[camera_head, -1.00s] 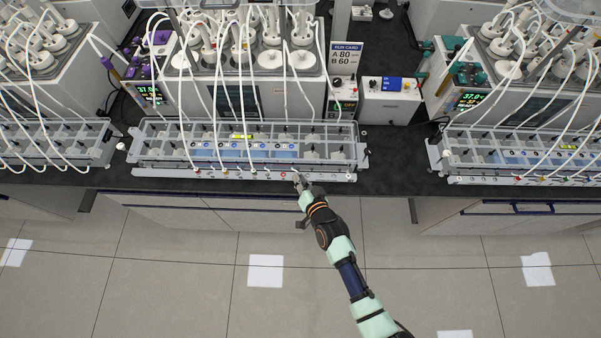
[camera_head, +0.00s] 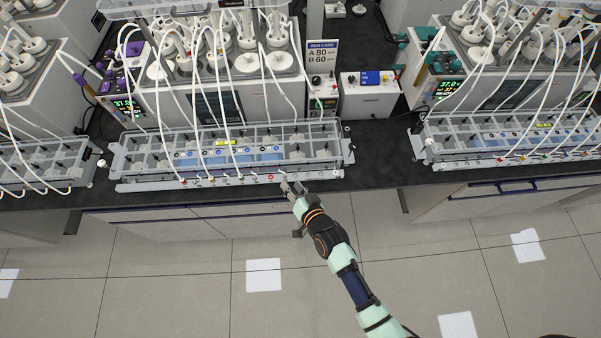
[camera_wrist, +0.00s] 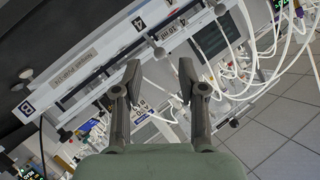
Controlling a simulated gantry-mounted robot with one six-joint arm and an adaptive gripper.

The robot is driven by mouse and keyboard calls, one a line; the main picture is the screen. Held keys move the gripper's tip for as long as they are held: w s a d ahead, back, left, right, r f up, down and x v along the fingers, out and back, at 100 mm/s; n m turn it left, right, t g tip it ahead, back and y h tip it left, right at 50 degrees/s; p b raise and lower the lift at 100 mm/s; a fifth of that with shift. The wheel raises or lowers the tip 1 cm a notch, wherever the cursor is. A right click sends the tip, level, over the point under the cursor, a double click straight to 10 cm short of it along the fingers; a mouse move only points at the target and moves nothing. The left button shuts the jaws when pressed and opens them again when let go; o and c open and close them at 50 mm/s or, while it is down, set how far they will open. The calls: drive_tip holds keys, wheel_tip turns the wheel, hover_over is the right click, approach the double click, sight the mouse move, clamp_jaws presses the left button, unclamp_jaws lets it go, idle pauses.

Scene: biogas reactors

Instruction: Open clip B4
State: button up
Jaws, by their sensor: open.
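My gripper (camera_head: 291,187) is at the front edge of the middle rack (camera_head: 330,173), just right of a red mark on its front rail. In the wrist view my gripper (camera_wrist: 160,78) is open, with nothing between its two dark fingers. Thin white tubes (camera_wrist: 160,116) and small coloured fittings (camera_wrist: 143,106) show beyond and between the fingers. The front rail (camera_head: 230,180) of the rack carries several small coloured fittings with white tubes. I cannot tell which is clip B4; its label is not readable.
A run card (camera_head: 322,58) reading A 80, B 60 stands behind the rack. Other racks stand left and right (camera_head: 505,140).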

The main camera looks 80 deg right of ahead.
drive_tip(key=v, duration=0.8)
drive_tip(key=shift+s+a, duration=0.2)
